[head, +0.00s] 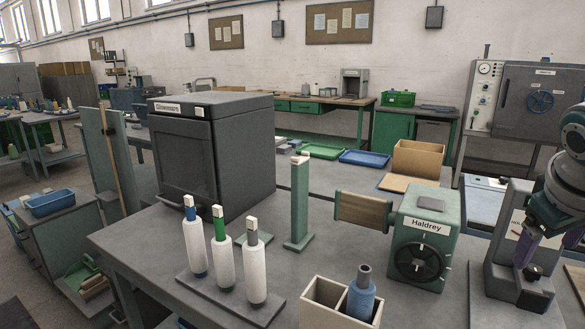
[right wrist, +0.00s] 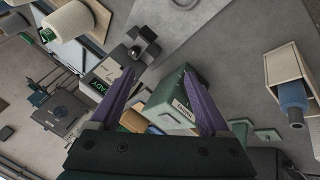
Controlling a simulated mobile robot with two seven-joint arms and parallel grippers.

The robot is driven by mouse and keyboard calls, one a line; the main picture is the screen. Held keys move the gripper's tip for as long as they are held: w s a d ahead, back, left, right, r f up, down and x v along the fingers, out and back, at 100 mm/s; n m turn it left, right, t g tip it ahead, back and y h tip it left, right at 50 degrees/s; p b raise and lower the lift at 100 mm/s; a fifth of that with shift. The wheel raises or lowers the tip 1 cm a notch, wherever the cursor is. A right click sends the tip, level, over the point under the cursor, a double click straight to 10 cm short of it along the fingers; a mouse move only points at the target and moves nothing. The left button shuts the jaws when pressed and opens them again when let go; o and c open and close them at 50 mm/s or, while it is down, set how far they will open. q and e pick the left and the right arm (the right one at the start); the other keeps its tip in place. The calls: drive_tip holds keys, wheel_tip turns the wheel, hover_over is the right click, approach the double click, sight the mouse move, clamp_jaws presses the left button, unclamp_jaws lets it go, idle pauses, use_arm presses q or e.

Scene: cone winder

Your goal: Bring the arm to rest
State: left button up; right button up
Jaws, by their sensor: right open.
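My right gripper (head: 550,246) is at the right edge of the head view, at the end of my dark arm with green joints. Its two purple fingers are apart with nothing visible between them. It is over or in front of a grey device with a black knob (head: 533,271); I cannot tell whether they touch. In the right wrist view the open fingers (right wrist: 157,72) frame the green Haldrey machine (right wrist: 172,108) beyond them. That machine also stands left of the gripper in the head view (head: 424,225). My left gripper is not in view.
A two-part wooden box (head: 322,294) with a blue cone (head: 361,298) stands at the front. A rack (head: 232,298) carries three white cones. A green post (head: 299,205) and a dark cabinet (head: 214,150) stand behind. Bare table (head: 305,262) lies between rack and Haldrey machine.

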drive_tip(key=s+a+f+n+y, duration=0.1)
drive_tip(key=s+a+f+y, duration=0.15)
drive_tip(key=s+a, duration=0.85)
drive_tip(key=s+a+f+n+y, duration=0.15)
drive_tip(key=s+a+f, duration=0.4)
drive_tip(key=s, duration=0.95)
wheel_tip(320, 180, up, 41)
drive_tip(key=a+y+p, duration=0.1)
drive_tip(key=a+p, duration=0.1)
drive_tip(key=p, duration=3.6)
drive_tip(key=shift+s+f+m+g, duration=0.15)
drive_tip(key=shift+s+m+g, duration=0.05)
drive_tip(key=shift+m+g, duration=0.15)
